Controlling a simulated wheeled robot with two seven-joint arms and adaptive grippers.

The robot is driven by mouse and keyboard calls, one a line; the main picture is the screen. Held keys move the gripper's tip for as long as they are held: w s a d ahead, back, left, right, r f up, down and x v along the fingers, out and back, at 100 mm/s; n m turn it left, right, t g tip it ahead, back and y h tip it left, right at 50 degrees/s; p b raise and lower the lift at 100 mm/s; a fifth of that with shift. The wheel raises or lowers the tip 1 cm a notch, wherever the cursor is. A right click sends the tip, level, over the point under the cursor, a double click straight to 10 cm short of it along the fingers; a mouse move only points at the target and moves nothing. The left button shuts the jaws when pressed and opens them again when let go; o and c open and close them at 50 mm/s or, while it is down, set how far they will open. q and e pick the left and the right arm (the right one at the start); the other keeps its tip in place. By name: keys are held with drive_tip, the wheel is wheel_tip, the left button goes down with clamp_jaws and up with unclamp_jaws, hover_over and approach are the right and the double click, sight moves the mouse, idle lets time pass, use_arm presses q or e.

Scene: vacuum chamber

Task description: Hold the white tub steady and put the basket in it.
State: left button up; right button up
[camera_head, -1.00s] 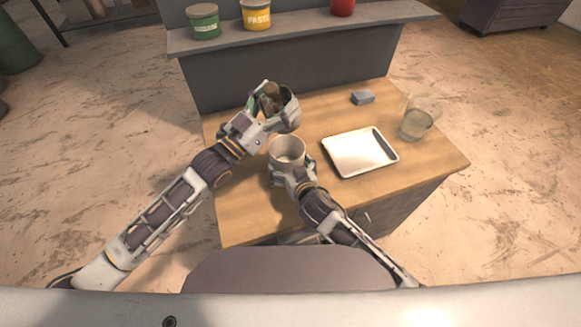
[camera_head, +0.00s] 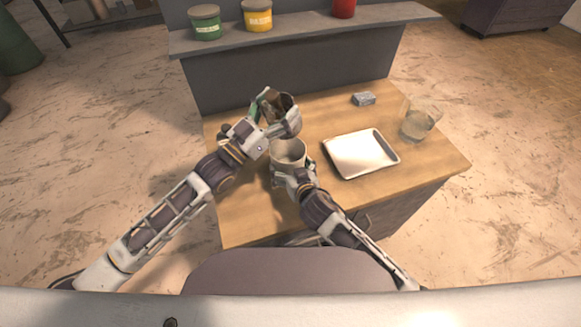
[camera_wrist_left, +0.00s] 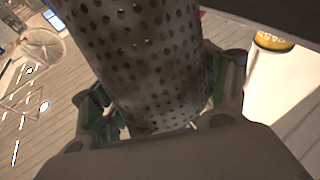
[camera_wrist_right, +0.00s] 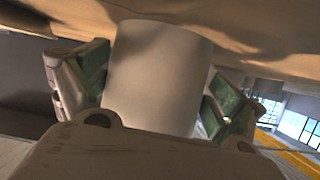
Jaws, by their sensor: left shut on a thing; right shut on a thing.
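The white tub (camera_head: 288,153) stands on the wooden table, its open mouth facing up. My right gripper (camera_head: 293,174) is shut on the tub from the near side; in the right wrist view the tub's smooth wall (camera_wrist_right: 160,75) sits between its green-padded fingers. The basket (camera_wrist_left: 150,65) is a grey perforated metal cylinder. My left gripper (camera_head: 272,118) is shut on it and holds it above and just behind the tub, apart from it. In the head view the basket is partly hidden by the gripper and looks tilted.
A shallow metal tray (camera_head: 361,154) lies right of the tub. A clear glass beaker (camera_head: 418,122) stands farther right, and a small grey block (camera_head: 363,99) lies behind the tray. A shelf (camera_head: 300,33) at the back holds a green tub (camera_head: 206,23), a yellow tub (camera_head: 257,16) and a red tub (camera_head: 343,8).

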sight(281, 139)
use_arm(q)
drive_tip(key=shift+f, duration=5.4)
drive_tip(key=o, duration=1.3)
drive_tip(key=shift+f, duration=0.1)
drive_tip(key=shift+s+f, duration=0.1)
drive_tip(key=shift+v, duration=5.9)
use_arm(e)
drive_tip(key=o, duration=0.7)
